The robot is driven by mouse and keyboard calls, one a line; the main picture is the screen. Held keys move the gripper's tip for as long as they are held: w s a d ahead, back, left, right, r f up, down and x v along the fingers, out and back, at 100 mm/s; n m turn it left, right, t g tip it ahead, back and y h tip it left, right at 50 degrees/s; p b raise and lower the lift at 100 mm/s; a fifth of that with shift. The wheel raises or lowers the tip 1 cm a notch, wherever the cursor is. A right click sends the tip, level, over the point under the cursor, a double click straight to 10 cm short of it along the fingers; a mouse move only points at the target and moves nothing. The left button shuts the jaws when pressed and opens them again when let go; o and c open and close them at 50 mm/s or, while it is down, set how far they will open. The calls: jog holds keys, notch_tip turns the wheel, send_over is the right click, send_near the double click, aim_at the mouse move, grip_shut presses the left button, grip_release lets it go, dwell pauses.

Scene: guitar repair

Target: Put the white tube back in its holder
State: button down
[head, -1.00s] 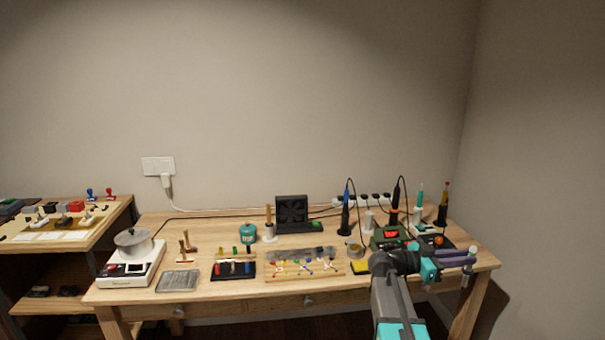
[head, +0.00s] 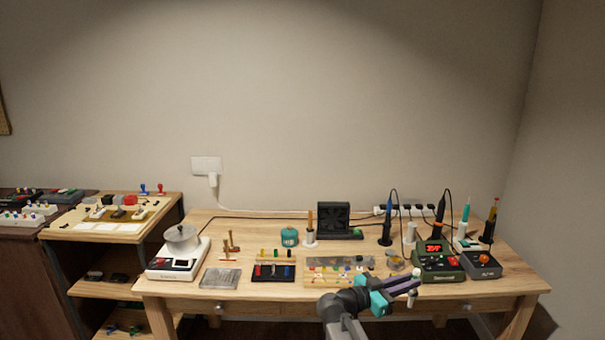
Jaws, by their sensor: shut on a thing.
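My gripper (head: 414,285) is at the end of my arm, low in the head view, in front of the table's right half. Its purple fingers are shut on a small white tube (head: 411,299). The tube is roughly upright, with its pale top above the fingers and its lower part below them. It appears to be above the table's front edge, left of the green soldering station; its exact height is hard to tell. I cannot tell which stand is the tube's holder. Another white cylinder (head: 411,231) stands upright farther back.
The green station (head: 438,263) and a dark grey box (head: 481,265) stand to the right. Behind them are a teal syringe (head: 466,210) and a blue-handled iron (head: 388,222), both upright. A parts tray (head: 315,284) lies left of the gripper. The table's front right corner (head: 520,283) is clear.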

jog(key=s+a+f+n+t+y, duration=0.1)
jog(key=s+a+t, duration=0.1)
jog(key=a, duration=0.4)
jog(key=s+a+f+n+t+y+p, duration=0.1)
jog(key=s+a+n+t, duration=0.1)
jog(key=a, duration=0.4)
jog(key=shift+a, duration=0.4)
jog(key=shift+s, duration=0.1)
